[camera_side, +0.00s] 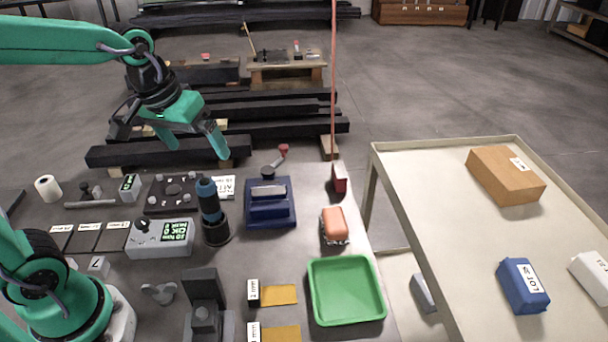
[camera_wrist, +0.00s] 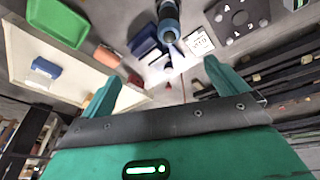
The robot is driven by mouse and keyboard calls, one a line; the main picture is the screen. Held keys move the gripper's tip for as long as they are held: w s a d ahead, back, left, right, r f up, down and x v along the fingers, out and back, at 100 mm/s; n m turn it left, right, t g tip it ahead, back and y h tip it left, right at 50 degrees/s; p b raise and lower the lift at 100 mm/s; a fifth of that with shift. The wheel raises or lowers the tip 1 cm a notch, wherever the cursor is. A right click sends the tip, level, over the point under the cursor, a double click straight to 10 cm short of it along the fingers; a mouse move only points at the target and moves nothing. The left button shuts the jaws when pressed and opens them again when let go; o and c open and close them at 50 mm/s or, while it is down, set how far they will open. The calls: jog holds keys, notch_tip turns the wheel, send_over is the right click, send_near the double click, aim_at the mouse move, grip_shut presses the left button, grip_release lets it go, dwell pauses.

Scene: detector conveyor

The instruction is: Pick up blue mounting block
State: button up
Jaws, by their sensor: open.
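A blue block (camera_side: 523,285) with a white label, which I take for the mounting block, lies on the cream-topped table at the right of the side view. It also shows at the upper left of the wrist view (camera_wrist: 45,68). My gripper (camera_side: 196,148) is raised above the far side of the grey bench, well to the left of the block and apart from it. In the wrist view my gripper (camera_wrist: 160,84) has its two green fingers spread wide, with nothing between them.
An orange-brown box (camera_side: 505,175) and a white block (camera_side: 592,276) share the cream-topped table (camera_side: 420,190). A green tray (camera_side: 345,290), a dark blue device (camera_side: 270,203), an orange-topped item (camera_side: 335,225) and an upright blue-and-black tool (camera_side: 211,212) stand on the bench. A thin red pole (camera_side: 333,80) rises behind.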

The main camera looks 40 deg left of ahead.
jog(key=w+d+f+n+g, duration=0.25)
jog(key=w+f, duration=0.25)
jog(key=w, duration=0.3)
jog(key=n+g, duration=0.1)
jog(key=n, duration=0.2)
send_over(269, 191)
notch_tip(269, 191, down, 8)
jog(key=shift+s, duration=0.15)
jog(key=shift+d+f, duration=0.1)
jog(key=shift+f, duration=4)
jog(key=shift+r, duration=0.1)
jog(key=c, duration=1.3)
